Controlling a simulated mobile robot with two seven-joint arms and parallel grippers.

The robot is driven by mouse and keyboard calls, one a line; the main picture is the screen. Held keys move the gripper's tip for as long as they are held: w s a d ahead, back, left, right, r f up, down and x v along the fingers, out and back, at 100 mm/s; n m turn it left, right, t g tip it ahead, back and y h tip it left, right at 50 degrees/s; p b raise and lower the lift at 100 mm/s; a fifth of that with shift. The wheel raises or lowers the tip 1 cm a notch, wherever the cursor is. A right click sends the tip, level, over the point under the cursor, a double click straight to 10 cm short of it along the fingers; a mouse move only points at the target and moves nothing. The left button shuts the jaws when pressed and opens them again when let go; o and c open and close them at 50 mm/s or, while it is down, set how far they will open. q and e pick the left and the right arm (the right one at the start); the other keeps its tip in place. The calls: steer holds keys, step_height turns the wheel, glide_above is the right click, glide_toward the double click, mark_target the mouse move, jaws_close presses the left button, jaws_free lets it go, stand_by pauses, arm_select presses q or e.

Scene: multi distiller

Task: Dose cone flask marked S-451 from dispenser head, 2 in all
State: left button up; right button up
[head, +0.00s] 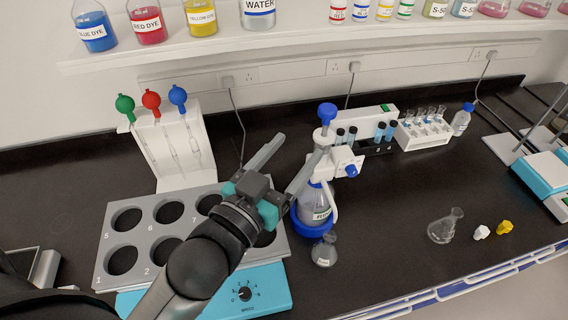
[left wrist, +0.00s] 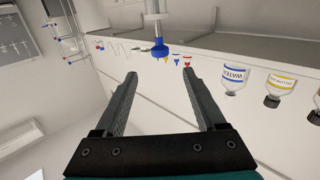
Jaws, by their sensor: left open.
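The dispenser bottle stands mid-counter with a blue base ring (head: 312,228), a white dispenser head (head: 345,165) and a blue plunger knob (head: 327,113) on top. A small clear cone flask (head: 323,250) stands in front of it, near its base. Another clear cone flask (head: 445,226) stands apart to the right; I cannot read a marking on either. My left gripper (head: 300,146) is open and empty, just left of the dispenser head. In the left wrist view, the blue knob (left wrist: 160,52) appears upside down, beyond the gap between the open fingertips (left wrist: 160,73). My right gripper is not in view.
A grey rack (head: 100,250) with numbered holes sits on a blue-fronted device (head: 270,285) under my left arm. A pipette stand (head: 170,150) is behind it. Test-tube racks (head: 425,135) stand behind right. White and yellow stoppers (head: 504,227) lie right. The counter between dispenser and right flask is clear.

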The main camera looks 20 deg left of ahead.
mark_target(327, 115)
arm_select(q)
steer(key=shift+s+a, duration=0.2)
steer(key=shift+s, duration=0.9)
steer(key=shift+c, duration=0.4)
